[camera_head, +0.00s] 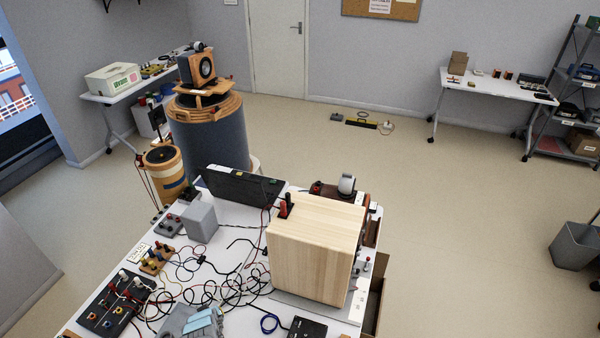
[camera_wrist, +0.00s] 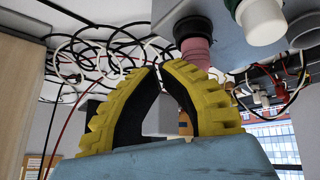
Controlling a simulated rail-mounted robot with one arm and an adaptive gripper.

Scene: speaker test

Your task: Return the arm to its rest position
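My gripper (camera_wrist: 160,68) shows in the wrist view as two yellow ribbed fingers with black inner faces, on a light-blue base. The fingers arch together and their tips are close to meeting, with nothing seen held between them. The wrist view looks upside down, with the white tabletop and its tangled wires at the top. In the head view, a grey and light-blue shape (camera_head: 200,322) at the bottom edge seems to be part of my gripper; its fingers cannot be made out there. The rest of my arm is not seen.
The white table (camera_head: 225,262) is crowded. A wooden speaker box (camera_head: 312,250) stands right of the light-blue shape, and a black terminal box (camera_head: 112,305) left of it. Loose wires (camera_head: 205,290) lie between. A grey block (camera_head: 200,222) and black case (camera_head: 240,187) stand farther back. Floor right is mostly clear.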

